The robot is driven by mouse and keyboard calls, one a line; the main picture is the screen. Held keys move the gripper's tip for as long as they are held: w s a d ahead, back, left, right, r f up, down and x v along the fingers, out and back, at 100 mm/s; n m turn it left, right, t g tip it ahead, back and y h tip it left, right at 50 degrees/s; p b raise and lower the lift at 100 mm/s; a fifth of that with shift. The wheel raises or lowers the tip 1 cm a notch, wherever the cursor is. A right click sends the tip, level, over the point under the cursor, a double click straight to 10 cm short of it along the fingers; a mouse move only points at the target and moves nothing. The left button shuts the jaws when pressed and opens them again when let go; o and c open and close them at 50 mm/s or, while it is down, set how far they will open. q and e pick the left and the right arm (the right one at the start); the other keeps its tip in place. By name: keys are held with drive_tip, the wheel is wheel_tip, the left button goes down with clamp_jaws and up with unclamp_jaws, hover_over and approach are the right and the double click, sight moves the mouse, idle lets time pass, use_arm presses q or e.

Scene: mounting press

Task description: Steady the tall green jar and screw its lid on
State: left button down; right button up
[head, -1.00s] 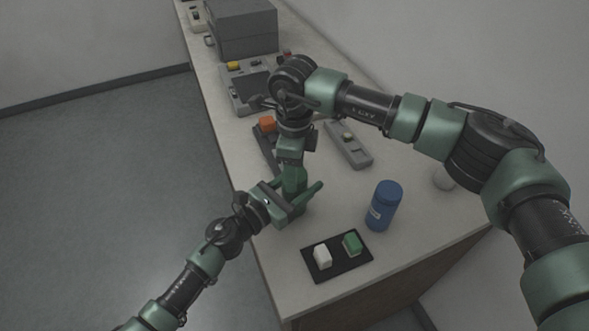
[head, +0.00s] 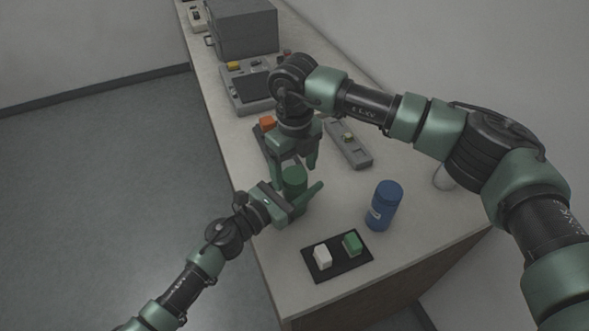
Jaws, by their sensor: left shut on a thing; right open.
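The tall green jar (head: 296,188) stands upright near the left edge of the bench, its lower part largely hidden by my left gripper. My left gripper (head: 301,198) is shut on the jar, coming in from the lower left. A green round top (head: 294,174) shows above the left gripper; I cannot tell how far the lid is seated. My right gripper (head: 294,167) points down over the jar with its fingers spread open, one on each side of the top. I cannot tell whether either finger touches it.
A blue jar (head: 384,206) stands to the right. A black tray (head: 338,264) with a white block (head: 322,255) and a green block (head: 352,242) lies in front. A grey device (head: 348,144) and an orange-topped item (head: 267,124) lie behind; a grey machine (head: 243,30) is farther back.

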sight(286, 195)
wheel_tip(286, 195, up, 12)
drive_tip(key=shift+f, duration=0.2)
use_arm(q)
drive_tip(key=shift+c, duration=2.2)
unclamp_jaws()
drive_tip(key=b+v, duration=0.2)
drive_tip(key=v, duration=0.5)
drive_tip(key=shift+f, duration=0.15)
drive_tip(key=shift+s+a, duration=0.25)
use_arm(e)
drive_tip(key=shift+f, duration=0.95)
